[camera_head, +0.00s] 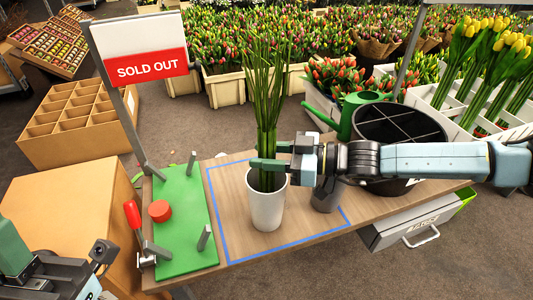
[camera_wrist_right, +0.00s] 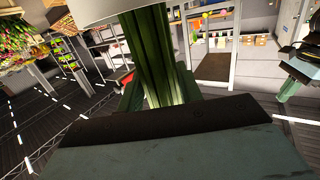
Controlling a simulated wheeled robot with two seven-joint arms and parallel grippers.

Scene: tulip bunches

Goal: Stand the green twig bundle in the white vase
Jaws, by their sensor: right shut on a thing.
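The green twig bundle (camera_head: 266,95) stands nearly upright in the head view, its tips spread at the top. My right gripper (camera_head: 266,156) comes in from the right and is shut on the bundle low on its stems, just above the white vase (camera_head: 266,206). The bundle's lower end goes into the vase's mouth; how deep it reaches is hidden. The vase stands upright on the wooden table. In the right wrist view the bundle (camera_wrist_right: 158,55) passes between the fingers. My left gripper (camera_wrist_right: 286,88) shows small at the right there; its jaws are unclear.
A blue tape outline (camera_head: 222,218) surrounds the vase. A grey cup (camera_head: 327,196) stands close to its right, under my right arm. A green board (camera_head: 184,222) with pegs, a red knob and a red-handled clamp lies left. A black bucket (camera_head: 400,124) and green watering can (camera_head: 350,112) stand behind.

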